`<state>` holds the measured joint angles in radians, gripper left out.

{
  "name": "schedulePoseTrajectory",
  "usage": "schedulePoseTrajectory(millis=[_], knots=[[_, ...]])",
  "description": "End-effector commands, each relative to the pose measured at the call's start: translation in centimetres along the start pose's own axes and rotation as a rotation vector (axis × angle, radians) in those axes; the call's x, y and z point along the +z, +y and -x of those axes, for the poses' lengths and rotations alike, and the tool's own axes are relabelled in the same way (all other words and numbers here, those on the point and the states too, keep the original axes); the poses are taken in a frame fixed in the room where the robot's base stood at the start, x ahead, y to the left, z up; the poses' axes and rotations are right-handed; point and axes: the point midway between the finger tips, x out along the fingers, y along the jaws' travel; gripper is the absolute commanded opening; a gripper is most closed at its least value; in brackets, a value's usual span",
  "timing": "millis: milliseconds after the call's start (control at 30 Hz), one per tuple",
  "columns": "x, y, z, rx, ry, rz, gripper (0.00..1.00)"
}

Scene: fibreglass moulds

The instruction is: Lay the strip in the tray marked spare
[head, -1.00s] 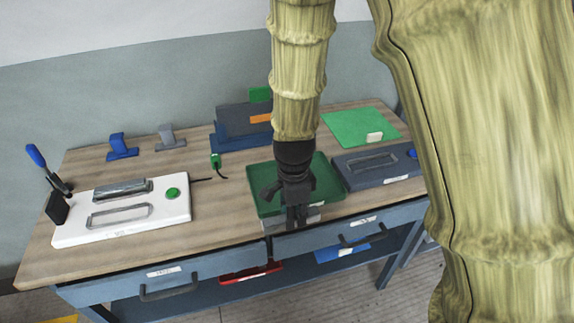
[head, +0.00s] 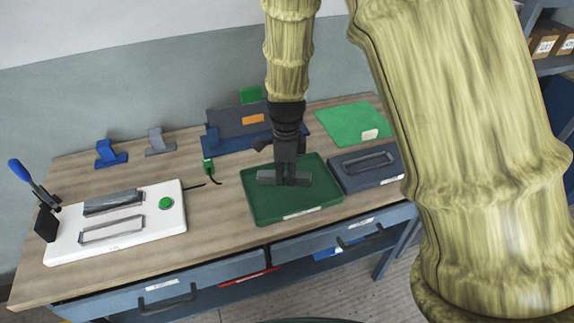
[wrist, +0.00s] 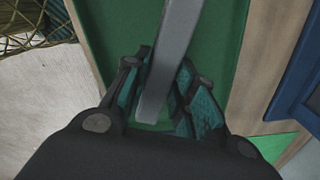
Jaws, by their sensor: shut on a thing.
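The strip (head: 266,178) is a plain grey bar, lying crosswise over the dark green tray (head: 258,212) in the head view. My gripper (head: 287,180) is shut on the strip near its middle, pointing down inside the tray's outline. I cannot tell whether the strip touches the tray floor. In the wrist view the strip (wrist: 175,50) runs between the teal-padded fingers (wrist: 168,95), with the green tray (wrist: 225,60) beneath. The tray has a white label (head: 304,211) on its front side, too small to read.
A white fixture (head: 165,228) with a green button and metal bar stands left, beside a blue-handled clamp (head: 40,190). A dark blue-grey panel (head: 349,182) adjoins the tray's right side. A green mat (head: 345,122) and a blue-grey block (head: 225,122) stand behind. Bare wood lies left of the tray.

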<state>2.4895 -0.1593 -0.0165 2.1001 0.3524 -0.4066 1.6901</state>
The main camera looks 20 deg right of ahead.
Motion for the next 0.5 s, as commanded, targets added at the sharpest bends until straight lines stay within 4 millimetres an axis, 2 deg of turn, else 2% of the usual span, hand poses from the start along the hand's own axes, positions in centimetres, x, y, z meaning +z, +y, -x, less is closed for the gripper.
schedulePoseTrajectory(millis=[200,333,500], knots=[[0.1,-4.0,-0.2,0.0,0.0,0.002,0.01],[0.1,-5.3,-0.4,0.001,0.0,0.002,0.01],[0.1,-5.6,-0.7,0.001,0.001,0.003,0.01]])
